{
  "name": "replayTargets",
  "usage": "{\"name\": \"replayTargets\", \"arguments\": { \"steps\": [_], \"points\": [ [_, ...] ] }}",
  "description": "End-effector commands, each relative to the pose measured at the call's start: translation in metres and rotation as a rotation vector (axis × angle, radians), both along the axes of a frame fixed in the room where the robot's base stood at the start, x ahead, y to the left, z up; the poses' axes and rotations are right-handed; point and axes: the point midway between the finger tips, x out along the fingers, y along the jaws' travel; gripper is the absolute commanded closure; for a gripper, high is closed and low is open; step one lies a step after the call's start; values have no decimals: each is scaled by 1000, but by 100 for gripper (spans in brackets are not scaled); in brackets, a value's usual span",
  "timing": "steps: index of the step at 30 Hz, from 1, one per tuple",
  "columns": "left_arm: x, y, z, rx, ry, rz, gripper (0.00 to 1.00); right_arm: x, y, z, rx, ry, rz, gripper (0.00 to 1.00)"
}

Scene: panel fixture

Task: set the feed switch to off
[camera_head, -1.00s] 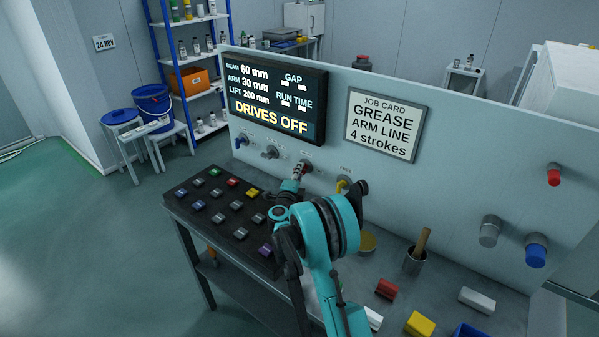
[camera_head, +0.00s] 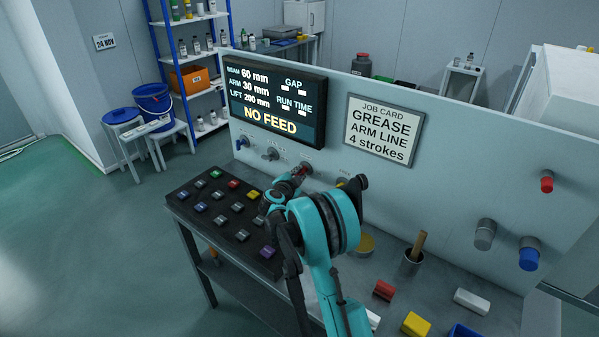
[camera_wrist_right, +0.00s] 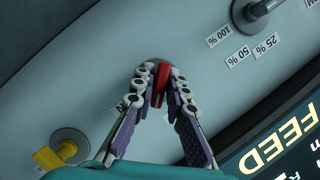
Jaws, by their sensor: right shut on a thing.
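My right gripper (camera_wrist_right: 160,82) is shut on the red switch handle (camera_wrist_right: 161,90) on the panel, with a finger on each side of it. In the head view the same red handle (camera_head: 303,169) shows just beyond the gripper (camera_head: 297,176). A label beside it is mostly covered by a finger; I cannot read which switch is named feed. A yellow handle (camera_wrist_right: 50,158) sits at lower left in the wrist view. A grey dial (camera_head: 271,153) and a blue handle (camera_head: 242,142) are farther left in the head view. The display (camera_head: 277,102) reads NO FEED. My left gripper is out of view.
A black keypad (camera_head: 210,228) with several coloured keys lies on the bench below the panel. A cup with a wooden handle (camera_head: 412,262) and coloured blocks (camera_head: 384,290) stand to the right. A job card (camera_head: 384,128) hangs above. My right arm covers part of the bench.

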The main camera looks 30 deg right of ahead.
Motion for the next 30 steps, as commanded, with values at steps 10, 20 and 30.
{"name": "replayTargets", "arguments": {
  "steps": [10,20,30],
  "points": [
    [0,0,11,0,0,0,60,0,0,0,-123,303,0,100],
    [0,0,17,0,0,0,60,0,1,0,-233,566,1,100],
    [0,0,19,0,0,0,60,0,0,0,-302,733,0,100]
  ]
}}
